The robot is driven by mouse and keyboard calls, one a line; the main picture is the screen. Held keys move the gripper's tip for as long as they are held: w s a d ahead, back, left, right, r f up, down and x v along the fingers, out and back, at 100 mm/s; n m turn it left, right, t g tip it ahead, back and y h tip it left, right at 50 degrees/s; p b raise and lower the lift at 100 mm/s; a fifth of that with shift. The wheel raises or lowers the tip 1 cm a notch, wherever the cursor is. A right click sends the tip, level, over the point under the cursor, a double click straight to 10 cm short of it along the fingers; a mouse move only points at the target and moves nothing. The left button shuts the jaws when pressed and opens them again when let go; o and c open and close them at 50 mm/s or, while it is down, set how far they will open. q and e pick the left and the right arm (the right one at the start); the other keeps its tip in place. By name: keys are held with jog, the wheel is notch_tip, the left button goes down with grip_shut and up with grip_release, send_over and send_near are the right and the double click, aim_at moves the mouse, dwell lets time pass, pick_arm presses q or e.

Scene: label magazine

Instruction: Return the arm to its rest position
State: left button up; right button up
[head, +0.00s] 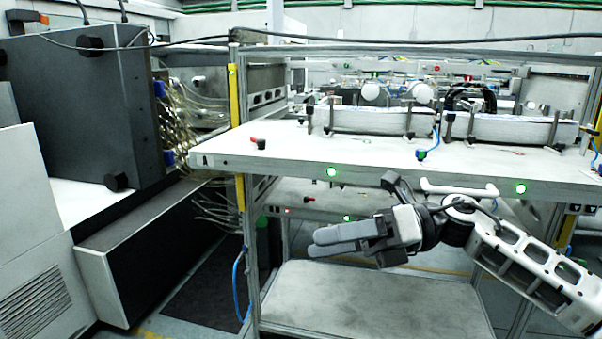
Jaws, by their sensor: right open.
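My right arm (530,262) comes in from the right edge, in front of the label magazine's frame. My right gripper (335,240) points left, below the front edge of the white shelf (290,148) and above the lower shelf (375,300). It is open, and I see nothing held in it. From this side the fingers overlap, so the gap between them hardly shows. My left gripper is not in view.
Stacks of white labels (375,121) and (510,129) stand in holders on the white shelf. A dark machine box (85,110) stands at the left. A yellow-marked post (236,130) rises at the shelf's left end. Open floor (205,290) shows at the lower left.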

notch_tip(320, 180, down, 18)
jog(key=d+m+t+h, duration=0.2)
jog(key=m+t+h, duration=0.2)
jog(key=m+t, duration=2.1)
jog(key=s+d+f+m+g+h, duration=0.4)
jog(key=s+f+m+g+h, duration=0.1)
jog(key=s+f+m, duration=0.4)
jog(key=s+d+f+m+g+h, duration=0.5)
jog(key=s+f+m+g, duration=0.2)
jog(key=f, duration=0.5)
jog(key=s+m, duration=0.2)
jog(key=m, duration=0.1)
jog(key=shift+s+d+f+m+g, duration=0.2)
jog(key=shift+d+f+m+g, duration=0.05)
jog(key=shift+f+m+g, duration=0.05)
